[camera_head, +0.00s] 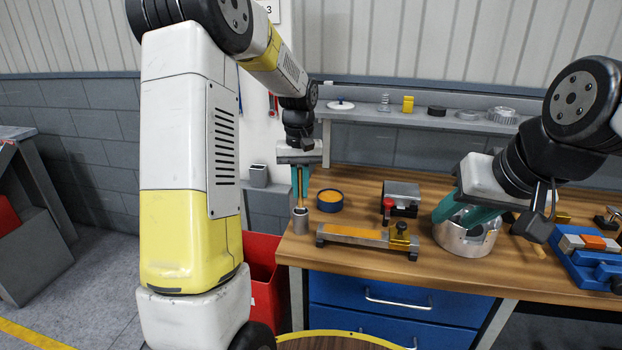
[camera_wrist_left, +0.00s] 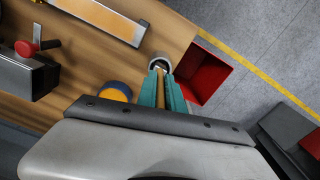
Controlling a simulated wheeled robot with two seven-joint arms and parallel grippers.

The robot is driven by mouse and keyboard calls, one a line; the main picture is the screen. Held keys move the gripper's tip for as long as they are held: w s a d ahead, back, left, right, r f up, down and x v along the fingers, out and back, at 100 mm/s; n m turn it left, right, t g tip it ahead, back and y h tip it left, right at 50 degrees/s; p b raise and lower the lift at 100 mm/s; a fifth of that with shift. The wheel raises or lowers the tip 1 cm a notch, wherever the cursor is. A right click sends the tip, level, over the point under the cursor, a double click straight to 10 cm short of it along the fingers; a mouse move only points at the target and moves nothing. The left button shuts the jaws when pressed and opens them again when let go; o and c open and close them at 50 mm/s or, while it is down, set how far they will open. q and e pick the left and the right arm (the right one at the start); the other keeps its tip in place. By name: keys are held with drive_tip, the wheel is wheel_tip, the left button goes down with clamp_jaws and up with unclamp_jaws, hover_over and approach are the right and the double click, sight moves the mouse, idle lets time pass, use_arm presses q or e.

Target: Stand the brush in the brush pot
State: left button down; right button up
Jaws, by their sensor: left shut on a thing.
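The brush (camera_head: 300,184) has a thin wooden handle and is upright between the teal fingers of my left gripper (camera_head: 300,182), which is shut on it. The brush pot (camera_head: 300,222), a small grey cylinder, stands at the table's left front corner, directly below the gripper. The brush's lower end is at the pot's mouth; I cannot tell how far inside it is. In the left wrist view the brush (camera_wrist_left: 160,88) points at the pot (camera_wrist_left: 160,60). My right gripper (camera_head: 462,214) has its teal fingers at a silver metal ring (camera_head: 468,241); its opening is unclear.
A blue round tin with orange contents (camera_head: 330,200) stands close right of the pot. A flat orange-topped fixture (camera_head: 355,236) and a grey block with a red knob (camera_head: 401,195) lie further right. A red bin (camera_head: 262,275) is below the table's left edge.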

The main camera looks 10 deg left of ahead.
sight(300, 169)
use_arm(q)
drive_tip(key=shift+f, duration=0.15)
drive_tip(key=c, duration=1.4)
unclamp_jaws()
wheel_tip(300, 169, up, 7)
drive_tip(key=shift+r, duration=0.45)
